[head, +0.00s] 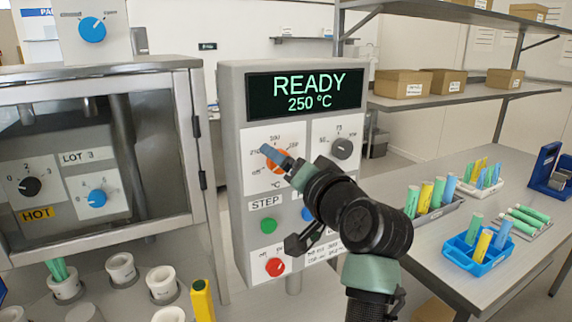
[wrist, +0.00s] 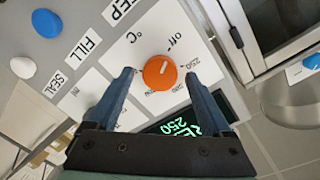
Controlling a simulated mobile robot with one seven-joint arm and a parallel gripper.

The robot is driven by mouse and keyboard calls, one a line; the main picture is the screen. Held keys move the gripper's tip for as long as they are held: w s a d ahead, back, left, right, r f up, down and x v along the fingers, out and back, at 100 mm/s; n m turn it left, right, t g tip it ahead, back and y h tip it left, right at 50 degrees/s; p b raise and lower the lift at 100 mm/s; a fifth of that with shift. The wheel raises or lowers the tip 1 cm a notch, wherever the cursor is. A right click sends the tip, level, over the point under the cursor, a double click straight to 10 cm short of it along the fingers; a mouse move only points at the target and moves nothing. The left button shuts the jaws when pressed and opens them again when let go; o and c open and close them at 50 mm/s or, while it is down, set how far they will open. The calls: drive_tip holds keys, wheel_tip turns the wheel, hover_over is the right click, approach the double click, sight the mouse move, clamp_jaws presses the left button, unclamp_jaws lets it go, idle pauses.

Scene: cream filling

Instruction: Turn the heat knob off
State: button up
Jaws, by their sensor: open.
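The heat knob is orange with a white pointer line and sits on a white plate marked °C; it shows in the wrist view (wrist: 159,72) and, partly hidden, in the head view (head: 277,162). Its scale has "off" and numbers; the line seems to point toward the 250 side, not at "off". The panel display (head: 305,92) reads READY 250 °C. My gripper (wrist: 158,75) is open, its blue-grey fingers on either side of the knob with gaps visible. In the head view my gripper (head: 274,153) is in front of the knob and covers part of it.
A grey knob (head: 342,148) is right of the heat knob. A green button (head: 268,226) and a red knob (head: 274,267) are below. A glass-fronted cabinet (head: 198,150) stands left of the panel. A bench (head: 455,275) with tube racks is at right.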

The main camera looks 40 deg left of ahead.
drive_tip(key=shift+d, duration=0.1)
drive_tip(key=f+b+v, duration=0.1)
drive_tip(key=b+v, duration=0.1)
drive_tip(key=v, duration=1)
drive_tip(key=shift+s+d+r, duration=0.2)
drive_tip(key=shift+d+r, duration=0.15)
drive_tip(key=shift+r, duration=0.15)
drive_tip(key=w+d+r+m+t+h+p, duration=0.1)
drive_tip(key=d+r+m+t+h+p, duration=0.15)
drive_tip(key=d+r+t+h, duration=0.75)
drive_tip(key=s+d+r+m+t+h+p, duration=0.1)
drive_tip(key=s+d+r+t+h, duration=0.4)
drive_tip(key=s+d+r+t, duration=0.4)
drive_tip(key=d+r+t, duration=0.1)
drive_tip(key=d+r, duration=0.3)
drive_tip(key=shift+s+r+m+h, duration=0.25)
drive_tip(key=shift+r+m+h, duration=0.05)
drive_tip(key=shift+r+m, duration=0.1)
drive_tip(key=shift+a, duration=0.1)
